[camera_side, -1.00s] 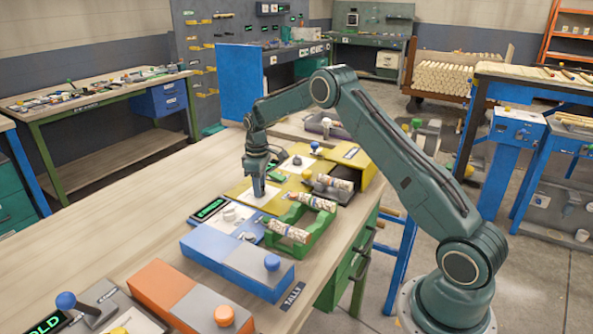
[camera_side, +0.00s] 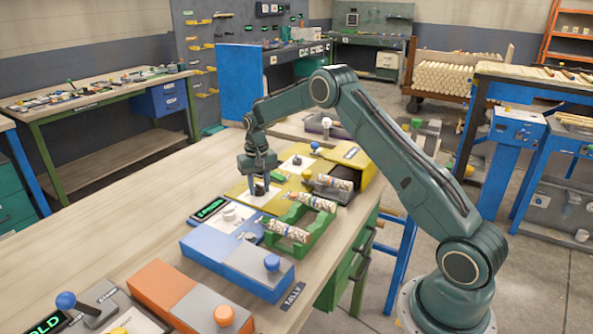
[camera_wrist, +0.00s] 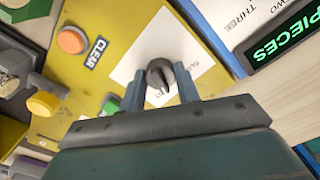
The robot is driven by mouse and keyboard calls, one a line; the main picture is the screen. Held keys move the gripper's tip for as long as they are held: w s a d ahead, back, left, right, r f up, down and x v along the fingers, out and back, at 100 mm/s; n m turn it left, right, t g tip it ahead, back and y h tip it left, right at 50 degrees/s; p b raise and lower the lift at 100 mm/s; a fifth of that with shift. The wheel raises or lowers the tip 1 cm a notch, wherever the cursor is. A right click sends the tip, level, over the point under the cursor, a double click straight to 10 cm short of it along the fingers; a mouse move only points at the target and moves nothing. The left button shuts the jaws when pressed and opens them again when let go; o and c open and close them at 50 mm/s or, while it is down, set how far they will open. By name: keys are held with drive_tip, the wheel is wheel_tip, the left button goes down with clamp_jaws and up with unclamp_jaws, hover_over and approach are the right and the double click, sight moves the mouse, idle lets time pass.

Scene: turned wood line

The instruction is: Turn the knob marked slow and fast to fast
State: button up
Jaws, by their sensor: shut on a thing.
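The knob (camera_wrist: 160,76) is dark and round with a pale pointer line, and it stands on a white card (camera_wrist: 128,73) on a yellow panel (camera_wrist: 75,95). Part of a word shows on the card right of the knob; I cannot read it whole. My gripper (camera_wrist: 164,88) is shut on the knob, one finger on each side. In the side view my gripper (camera_side: 259,188) points straight down over the yellow panel (camera_side: 235,190), with the dark knob between its fingers. The lower part of the knob's card is hidden by my gripper in the wrist view.
An orange button (camera_wrist: 72,40) by a CLEAR label, a yellow button (camera_wrist: 42,103) and a green button (camera_wrist: 111,104) stand nearby. A PIECES display (camera_wrist: 285,45) lies right. A green rack (camera_side: 296,225) with patterned rolls and a blue box (camera_side: 225,255) stand in front.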

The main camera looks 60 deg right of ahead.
sight(259, 185)
drive_tip(key=m, duration=0.4)
drive_tip(key=shift+m, duration=0.3)
idle(0.4)
drive_tip(key=o, duration=1)
wheel_tip(259, 185, up, 14)
drive_tip(key=shift+f, duration=0.1)
idle(0.4)
